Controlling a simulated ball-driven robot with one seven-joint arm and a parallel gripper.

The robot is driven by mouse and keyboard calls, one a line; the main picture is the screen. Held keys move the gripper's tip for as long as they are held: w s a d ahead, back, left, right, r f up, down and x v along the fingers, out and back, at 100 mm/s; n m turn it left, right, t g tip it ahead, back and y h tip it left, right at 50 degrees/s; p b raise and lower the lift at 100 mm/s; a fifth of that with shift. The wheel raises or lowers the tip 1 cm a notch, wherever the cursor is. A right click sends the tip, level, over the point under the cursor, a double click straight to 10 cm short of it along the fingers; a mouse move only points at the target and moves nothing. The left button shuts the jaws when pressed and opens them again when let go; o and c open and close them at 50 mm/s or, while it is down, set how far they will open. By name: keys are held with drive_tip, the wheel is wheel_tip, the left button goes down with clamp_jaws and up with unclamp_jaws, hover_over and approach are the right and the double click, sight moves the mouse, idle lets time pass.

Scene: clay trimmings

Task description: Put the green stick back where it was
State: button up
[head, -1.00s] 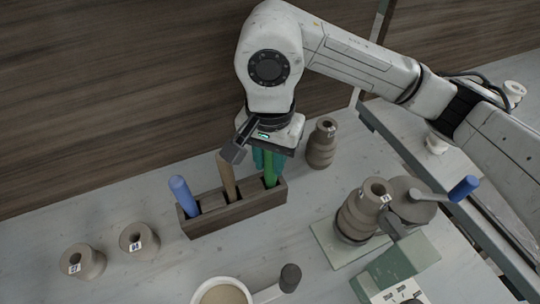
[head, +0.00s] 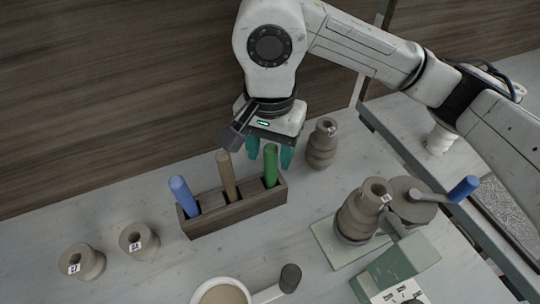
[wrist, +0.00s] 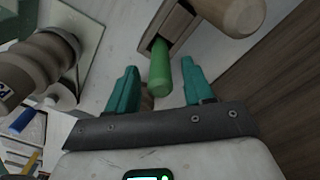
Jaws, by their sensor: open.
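The green stick (head: 270,166) stands upright in the right-hand slot of a dark wooden rack (head: 238,210). A brown stick (head: 226,175) and a blue stick (head: 183,196) stand in the rack's other slots. My gripper (head: 269,155) is open, above and behind the green stick's top in the head view, with teal fingers apart. In the wrist view the green stick (wrist: 160,66) points up between the spread fingers of my gripper (wrist: 160,88), touching neither, and the rack's end (wrist: 172,28) shows at the top.
A ribbed clay piece (head: 322,145) stands just right of the rack. Two clay spools (head: 139,242) sit at left. A clay stack (head: 358,217) stands on a pale green plate at right, beside a blue-handled device (head: 464,189). A cup (head: 222,292) is in front.

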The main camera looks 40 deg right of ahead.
wheel_tip(320, 180, up, 10)
drive_tip(key=shift+f, duration=0.2)
idle(0.3)
